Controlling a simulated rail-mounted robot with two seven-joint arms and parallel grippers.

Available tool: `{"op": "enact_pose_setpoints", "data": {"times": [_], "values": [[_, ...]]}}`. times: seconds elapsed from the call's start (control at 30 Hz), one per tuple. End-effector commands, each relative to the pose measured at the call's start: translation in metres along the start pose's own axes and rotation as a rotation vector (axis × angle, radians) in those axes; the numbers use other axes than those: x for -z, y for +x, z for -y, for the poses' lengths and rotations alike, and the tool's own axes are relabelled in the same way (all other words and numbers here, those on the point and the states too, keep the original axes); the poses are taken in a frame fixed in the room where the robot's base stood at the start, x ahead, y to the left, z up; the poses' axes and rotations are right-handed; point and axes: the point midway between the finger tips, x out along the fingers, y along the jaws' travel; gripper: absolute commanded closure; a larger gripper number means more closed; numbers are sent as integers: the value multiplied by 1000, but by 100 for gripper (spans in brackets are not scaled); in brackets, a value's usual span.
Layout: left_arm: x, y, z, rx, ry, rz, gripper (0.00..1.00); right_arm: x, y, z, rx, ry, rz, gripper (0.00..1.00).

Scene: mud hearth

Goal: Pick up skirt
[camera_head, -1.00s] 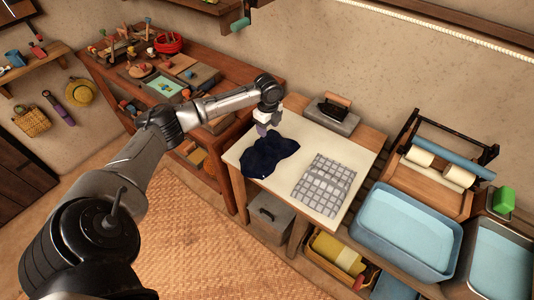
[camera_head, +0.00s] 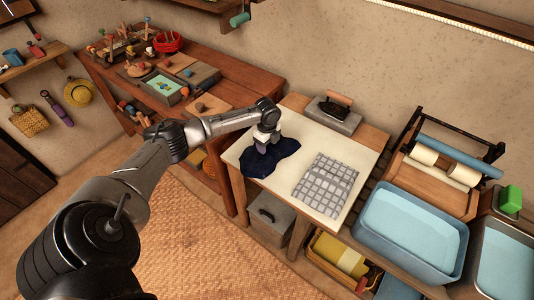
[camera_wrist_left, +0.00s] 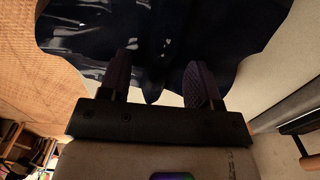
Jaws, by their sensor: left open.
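The skirt appears to be the dark navy cloth (camera_head: 284,154), lying crumpled on the pale top of the ironing table (camera_head: 322,142). In the left wrist view the dark cloth (camera_wrist_left: 150,35) fills the upper part, with shiny folds. My left gripper (camera_head: 262,148) is over the cloth's left part in the head view. In the left wrist view the left gripper (camera_wrist_left: 160,78) is open, its two fingers apart with the cloth beyond their tips. I cannot tell whether the fingertips touch it. My right gripper is not in view.
A grey checked folded cloth (camera_head: 324,185) lies right of the dark cloth. An iron (camera_head: 335,108) rests on a block at the table's back. Blue water basins (camera_head: 408,231) stand to the right. A cluttered wooden workbench (camera_head: 220,78) is behind and left.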

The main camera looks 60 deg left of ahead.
Motion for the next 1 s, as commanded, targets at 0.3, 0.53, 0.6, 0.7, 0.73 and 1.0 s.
{"op": "enact_pose_setpoints", "data": {"times": [0.3, 0.53, 0.6, 0.7, 0.73, 1.0], "values": [[0, 10, 0, 1, 0, 2, 43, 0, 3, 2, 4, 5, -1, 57], [0, 10, 0, 1, 0, 1, 64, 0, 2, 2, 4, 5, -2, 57], [0, 10, 0, 1, 0, 1, 70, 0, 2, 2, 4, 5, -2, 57], [0, 10, 0, 1, 0, 1, 80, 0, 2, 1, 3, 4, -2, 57], [0, 10, 0, 1, 0, 1, 83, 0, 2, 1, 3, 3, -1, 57], [-1, 9, 0, 2, 0, 1, 89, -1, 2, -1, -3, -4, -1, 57]]}}
